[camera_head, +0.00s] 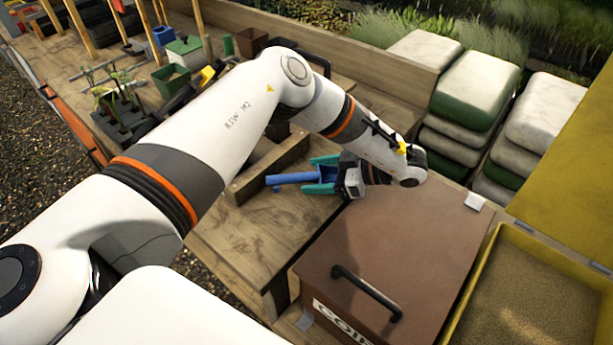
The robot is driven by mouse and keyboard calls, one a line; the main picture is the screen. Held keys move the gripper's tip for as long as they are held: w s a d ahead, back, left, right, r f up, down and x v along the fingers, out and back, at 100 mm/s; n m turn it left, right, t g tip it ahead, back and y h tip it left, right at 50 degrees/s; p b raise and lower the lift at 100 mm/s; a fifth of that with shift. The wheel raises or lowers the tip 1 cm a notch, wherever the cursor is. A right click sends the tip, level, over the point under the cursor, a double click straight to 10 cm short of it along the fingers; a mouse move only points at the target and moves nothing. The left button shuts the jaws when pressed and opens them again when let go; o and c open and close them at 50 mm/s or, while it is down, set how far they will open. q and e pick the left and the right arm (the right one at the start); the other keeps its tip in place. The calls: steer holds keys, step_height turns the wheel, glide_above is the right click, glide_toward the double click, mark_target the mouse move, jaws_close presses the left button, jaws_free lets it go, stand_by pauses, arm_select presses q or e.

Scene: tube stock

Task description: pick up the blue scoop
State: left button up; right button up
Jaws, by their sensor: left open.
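The blue scoop (289,179) is near the middle of the view, above the wooden bench, with its narrow part pointing left. My left gripper (317,174) reaches it from the right with two teal fingers. The fingers are open, one on the far side and one on the near side of the scoop, so the scoop lies between them. I cannot tell whether either finger touches it. The scoop's right end is partly hidden by the gripper. My right gripper is not in view.
A brown lidded box (400,250) with a black handle stands right of the bench top (235,235). A yellow bin of grainy material (530,300) is at the lower right. Stacked sacks (475,90) stand behind. Pots and seedlings (118,95) are at the far left.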

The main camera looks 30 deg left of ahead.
arm_select(q)
steer(key=shift+d, duration=0.1)
steer(key=shift+c, duration=1.1)
steer(key=c, duration=0.6)
steer(key=shift+r, duration=0.1)
steer(key=shift+c, duration=0.2)
